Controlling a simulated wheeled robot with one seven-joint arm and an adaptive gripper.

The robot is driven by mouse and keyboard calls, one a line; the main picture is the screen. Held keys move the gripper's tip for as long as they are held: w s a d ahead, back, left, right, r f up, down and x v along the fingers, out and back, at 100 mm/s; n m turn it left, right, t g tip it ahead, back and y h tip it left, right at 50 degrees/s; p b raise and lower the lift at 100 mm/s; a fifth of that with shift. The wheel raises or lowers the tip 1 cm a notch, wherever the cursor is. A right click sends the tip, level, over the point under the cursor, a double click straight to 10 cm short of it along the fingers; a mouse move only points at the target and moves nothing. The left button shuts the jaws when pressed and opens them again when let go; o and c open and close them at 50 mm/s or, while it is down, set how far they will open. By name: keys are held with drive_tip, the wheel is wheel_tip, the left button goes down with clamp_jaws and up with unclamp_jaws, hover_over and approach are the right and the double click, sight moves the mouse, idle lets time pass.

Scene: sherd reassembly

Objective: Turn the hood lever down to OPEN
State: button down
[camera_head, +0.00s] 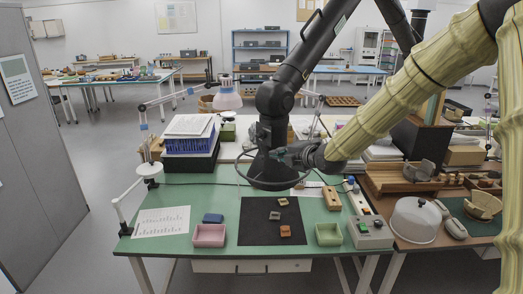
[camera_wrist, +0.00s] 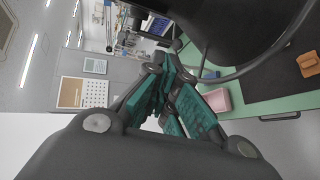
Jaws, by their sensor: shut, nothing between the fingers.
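The black extraction hood (camera_head: 270,133) hangs from a jointed black arm over the middle of the green table, with a wide ring-shaped rim at its lower end. It also fills the upper right of the wrist view (camera_wrist: 240,28). My gripper (camera_head: 284,154) reaches in from the right, in front of the hood and overlapping it in the picture. In the wrist view my gripper (camera_wrist: 163,68) has its teal-padded fingers together with nothing held, close beside the hood and its rim. I cannot tell whether it touches. I cannot make out the lever or its position; it may be hidden.
Below the hood, a black mat (camera_head: 258,232) holds several sherds. A pink tray (camera_head: 209,235), a green tray (camera_head: 328,234) and a grey control box (camera_head: 371,234) stand on the green table (camera_head: 180,190). A white dome (camera_head: 415,219) stands at right.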

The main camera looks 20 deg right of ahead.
drive_tip(key=p+x, duration=0.4)
drive_tip(key=x, duration=0.6)
drive_tip(key=shift+w+p, duration=0.2)
drive_tip(key=shift+p, duration=0.15)
drive_tip(key=shift+f, duration=0.1)
drive_tip(key=shift+a+f, duration=0.1)
